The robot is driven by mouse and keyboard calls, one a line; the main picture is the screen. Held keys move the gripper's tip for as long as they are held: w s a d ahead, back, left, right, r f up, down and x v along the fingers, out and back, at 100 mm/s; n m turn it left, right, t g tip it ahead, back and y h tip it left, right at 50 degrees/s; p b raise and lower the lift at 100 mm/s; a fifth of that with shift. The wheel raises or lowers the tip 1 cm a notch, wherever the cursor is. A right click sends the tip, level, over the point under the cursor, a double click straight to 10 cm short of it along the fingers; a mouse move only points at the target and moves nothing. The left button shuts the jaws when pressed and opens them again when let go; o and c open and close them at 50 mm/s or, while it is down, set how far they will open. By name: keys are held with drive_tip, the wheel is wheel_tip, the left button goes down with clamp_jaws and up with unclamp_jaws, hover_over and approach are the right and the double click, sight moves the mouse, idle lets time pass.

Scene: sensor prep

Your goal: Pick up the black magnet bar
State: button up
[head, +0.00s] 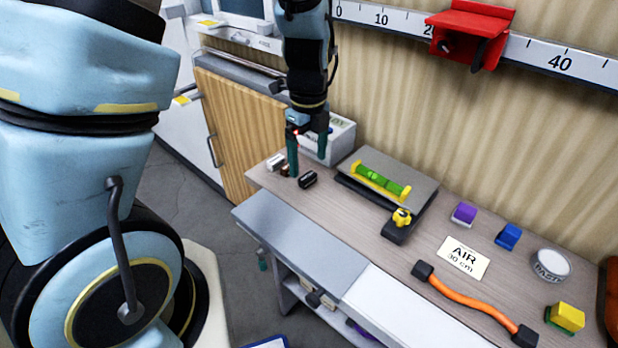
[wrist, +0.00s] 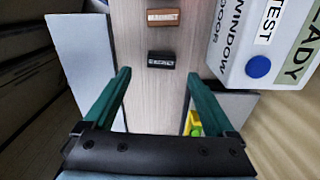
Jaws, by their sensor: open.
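The black magnet bar (head: 308,179) lies on the wooden bench top near its left end. In the wrist view the bar (wrist: 161,60) shows a pale label and lies crosswise, centred between the lines of my fingers and slightly beyond their tips. My gripper (head: 307,167) points down over this part of the bench. Its two green fingers (wrist: 159,76) are spread wide with nothing between them. The bar looks apart from both fingers; their height above the bench is hard to judge.
A brown labelled block (wrist: 163,17) lies just beyond the bar. A white labelled box (head: 340,138) stands close beside my right finger. A grey plate (head: 420,180) carries a green level (head: 382,180).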

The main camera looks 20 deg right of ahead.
sight(308, 176)
drive_tip(key=shift+w+f+p, duration=0.15)
drive_tip(key=shift+f+p, duration=0.2)
drive_tip(key=shift+f, duration=0.8)
drive_tip(key=shift+w+f+p, duration=0.1)
drive_tip(key=shift+f+p, duration=0.25)
drive_tip(key=shift+f, duration=0.8)
clamp_jaws()
drive_tip(key=shift+r, duration=0.1)
